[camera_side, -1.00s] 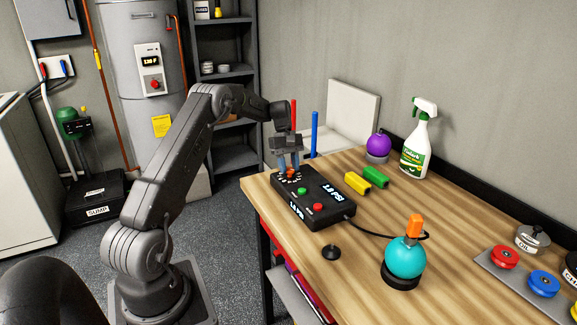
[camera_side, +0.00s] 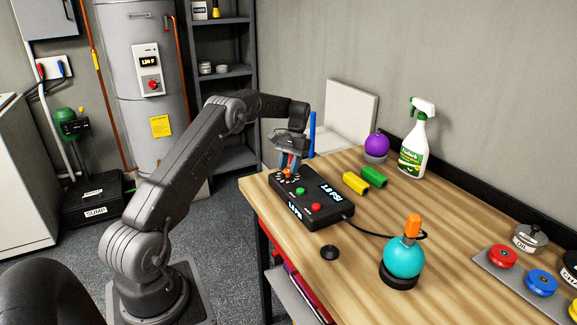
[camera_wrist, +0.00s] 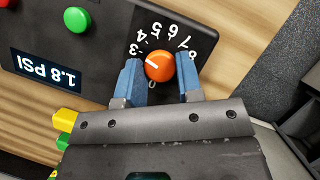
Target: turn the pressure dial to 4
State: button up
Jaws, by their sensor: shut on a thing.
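The black pressure box (camera_side: 322,213) lies on the wooden bench, and its screen reads 1.8 PSI in the wrist view (camera_wrist: 47,68). Its orange dial knob (camera_wrist: 158,67) sits inside a ring of white numbers. The knob's white mark points to the upper left in the wrist view, on the side of the low numbers near 3, not at 4. My gripper (camera_wrist: 160,76) is shut on the knob, with a blue finger on each side. In the side view my gripper (camera_side: 289,170) comes down over the dial and partly hides it.
Green (camera_side: 301,194) and red (camera_side: 318,208) buttons sit on the box. Yellow (camera_side: 355,183) and green (camera_side: 374,177) blocks lie behind it. A spray bottle (camera_side: 415,145) stands farther back.

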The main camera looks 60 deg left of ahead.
jog(key=shift+r+m+y, duration=0.1)
jog(key=shift+m+y, duration=0.4)
jog(key=shift+m, duration=0.8)
jog(key=o, duration=0.9)
jog(key=v, duration=0.6)
jog(key=shift+w+r, duration=0.1)
jog(key=shift+w, duration=0.2)
jog(key=shift+w+r, duration=0.1)
jog(key=shift+r, duration=0.4)
